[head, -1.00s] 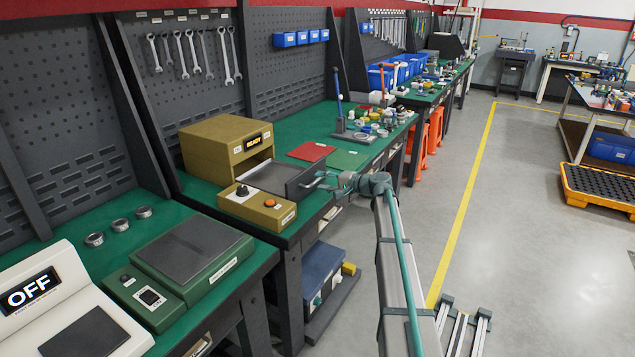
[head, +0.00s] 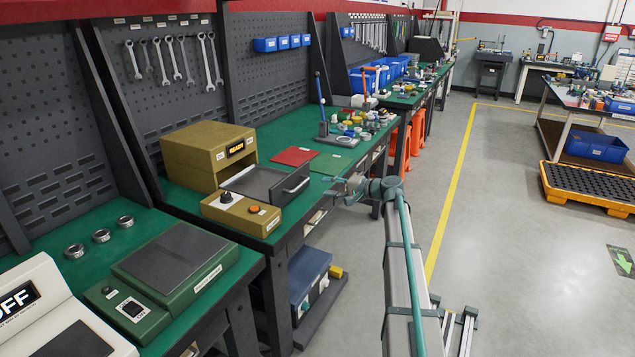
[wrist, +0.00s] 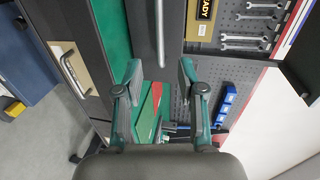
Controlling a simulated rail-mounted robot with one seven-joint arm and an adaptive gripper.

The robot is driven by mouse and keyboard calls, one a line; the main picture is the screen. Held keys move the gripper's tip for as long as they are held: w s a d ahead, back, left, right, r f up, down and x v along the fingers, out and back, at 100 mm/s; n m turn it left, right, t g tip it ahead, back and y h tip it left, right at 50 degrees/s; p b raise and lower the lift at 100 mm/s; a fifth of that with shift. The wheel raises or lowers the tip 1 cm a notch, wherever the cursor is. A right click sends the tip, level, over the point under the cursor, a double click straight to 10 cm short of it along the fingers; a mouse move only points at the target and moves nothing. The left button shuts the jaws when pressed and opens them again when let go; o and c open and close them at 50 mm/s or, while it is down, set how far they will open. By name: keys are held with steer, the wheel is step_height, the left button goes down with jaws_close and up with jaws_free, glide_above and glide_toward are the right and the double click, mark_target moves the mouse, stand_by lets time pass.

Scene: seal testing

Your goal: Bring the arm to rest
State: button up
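My gripper (wrist: 160,88) shows in the wrist view with its two teal-tipped fingers spread wide and nothing between them. In the head view my gripper (head: 342,188) is small, at the end of my arm, just right of the bench edge and apart from the drawer handle. The olive tester box (head: 205,155) with a "READY" display stands on the green bench. Its grey drawer (head: 262,183) is pulled out, and the drawer's handle (head: 297,185) faces my gripper. The handle also shows in the wrist view (wrist: 160,35).
A red mat (head: 294,156) and a green mat (head: 331,164) lie beyond the drawer. A control box (head: 240,212) stands in front of it. A green scale (head: 175,265) and several metal rings (head: 101,236) are at the left.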

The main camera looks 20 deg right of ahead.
steer(key=s+a+f+n+g+h+p, duration=0.1)
steer(key=s+a+f+g+h, duration=0.15)
steer(key=s+f, duration=0.75)
steer(key=s+a+f+n+g+h+p, duration=0.1)
steer(key=s+a+f+g, duration=0.4)
steer(key=f, duration=0.8)
steer(key=s+a+f+n+g+h+p, duration=0.1)
steer(key=s+a+f+g+h, duration=0.1)
steer(key=s+f, duration=0.9)
steer(key=s+a+f+n+g+h+p, duration=0.1)
steer(key=s+a+f+g, duration=0.15)
steer(key=s+f, duration=0.4)
steer(key=s+a+f+n+g+h+p, duration=0.1)
steer(key=s+a+f+n, duration=0.2)
steer(key=s, duration=0.7)
steer(key=s+a+f+n+g+h+p, duration=0.1)
steer(key=s+a+g, duration=0.1)
steer(key=s, duration=1)
steer(key=s+a+f+n+g+h+p, duration=0.1)
steer(key=s+a+f+g+h, duration=0.1)
steer(key=s, duration=1.1)
steer(key=shift+s+a+f+g+p, duration=0.25)
steer(key=shift+a+g+p, duration=0.2)
steer(key=shift+g, duration=0.15)
